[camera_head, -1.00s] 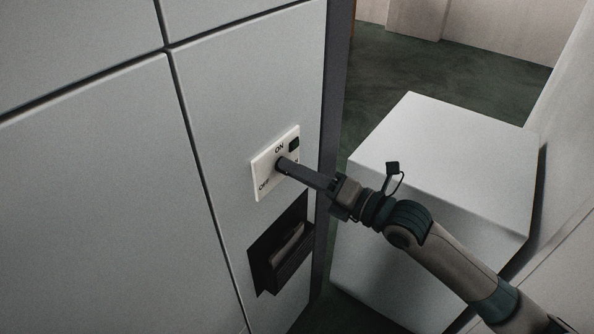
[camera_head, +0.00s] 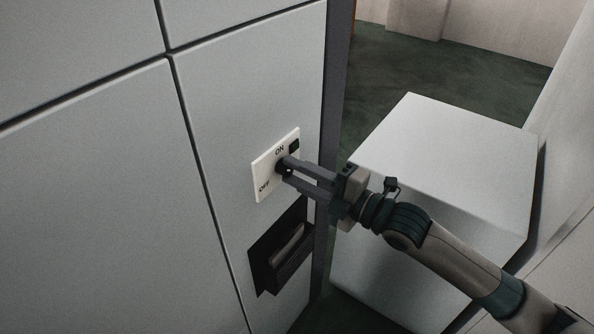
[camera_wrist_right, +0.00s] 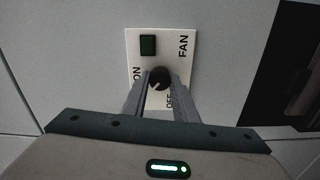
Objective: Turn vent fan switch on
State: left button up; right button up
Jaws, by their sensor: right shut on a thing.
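A white switch plate (camera_head: 263,174) marked ON and OFF sits on the grey wall panel. The wrist view shows the same plate (camera_wrist_right: 184,62) with FAN, ON and OFF lettering and a dark green square indicator (camera_wrist_right: 148,45). Its round black knob (camera_wrist_right: 159,76) has a small pale mark on its lower left. My right gripper (camera_head: 284,168) reaches it from the right, and in the wrist view its fingers stand on both sides of the knob, shut on it. The fingers hide part of the lettering. My left gripper is not in view.
A dark recessed pocket (camera_head: 264,274) is in the panel below the plate. A large white box (camera_head: 440,150) stands on the floor at right, beneath my right arm. Dark green floor (camera_head: 390,70) is open behind it.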

jog(key=m+p, duration=0.1)
jog(key=m, duration=0.3)
jog(key=shift+m, duration=0.4)
jog(key=shift+m+p, duration=0.9)
jog(key=shift+m, duration=1.7)
jog(key=o, duration=1.1)
jog(key=shift+c, duration=0.2)
